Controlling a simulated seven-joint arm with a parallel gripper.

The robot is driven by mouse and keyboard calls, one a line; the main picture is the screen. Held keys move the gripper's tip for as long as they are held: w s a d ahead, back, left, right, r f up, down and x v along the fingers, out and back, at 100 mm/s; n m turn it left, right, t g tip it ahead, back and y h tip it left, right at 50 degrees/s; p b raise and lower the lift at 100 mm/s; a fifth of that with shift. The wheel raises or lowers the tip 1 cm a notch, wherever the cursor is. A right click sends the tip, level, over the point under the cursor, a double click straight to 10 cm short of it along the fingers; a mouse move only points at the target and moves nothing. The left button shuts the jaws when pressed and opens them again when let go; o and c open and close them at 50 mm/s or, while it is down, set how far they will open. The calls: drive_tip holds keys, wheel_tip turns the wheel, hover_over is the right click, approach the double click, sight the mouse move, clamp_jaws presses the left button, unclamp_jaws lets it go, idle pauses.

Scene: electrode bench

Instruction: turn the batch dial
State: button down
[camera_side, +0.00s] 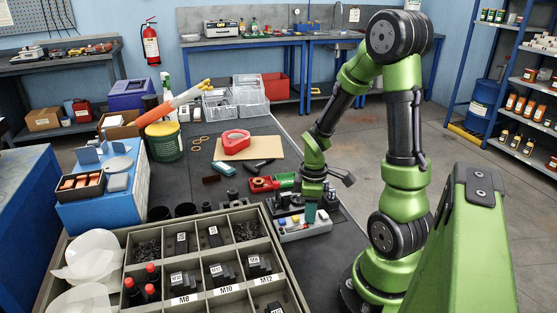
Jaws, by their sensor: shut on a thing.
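My gripper (311,203) points down over the bench, at the far right end of the sorting tray. It is shut on a small dark teal piece (310,214) at the light grey control box (318,229). The box has small coloured knobs or buttons on its top, left of my gripper. I cannot make out the batch dial as a separate part; the gripper and the teal piece cover part of the box. The piece is too small to tell whether it is the dial or whether it touches the box.
A compartment tray (284,262) with labelled dark parts fills the front. Red and green holders (263,184) and dark blocks stand close behind the box. A red tape dispenser (236,141) lies farther back on a tan sheet (262,150).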

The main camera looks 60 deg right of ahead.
drive_tip(key=shift+m, duration=0.3)
drive_tip(key=m, duration=1)
drive_tip(key=shift+a+m, duration=0.1)
drive_tip(key=shift+m, duration=2.1)
